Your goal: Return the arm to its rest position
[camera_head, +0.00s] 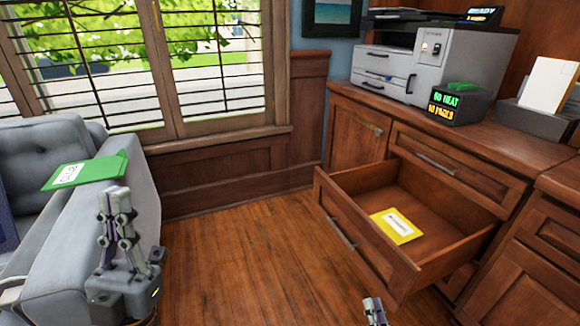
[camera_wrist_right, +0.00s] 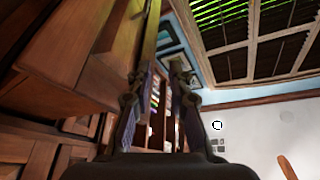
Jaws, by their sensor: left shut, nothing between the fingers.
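My left gripper (camera_head: 113,193) is at the lower left in the head view, fingers pointing up and closed together with nothing between them. It appears in front of the grey sofa's arm. My right gripper (camera_head: 374,303) just enters at the bottom edge of the head view, below the open drawer's front, with most of it cut off. In the right wrist view its fingers (camera_wrist_right: 159,68) stand apart with an empty gap between them. Neither gripper is seen holding anything.
An open wooden drawer (camera_head: 367,250) juts out at right, with a yellow labelled item (camera_head: 397,227) inside. A green folder (camera_head: 88,172) lies on the sofa's arm (camera_head: 136,172). A printer (camera_head: 440,62) and a lit sign (camera_head: 457,104) stand on the cabinet. The middle floor (camera_head: 245,265) is clear.

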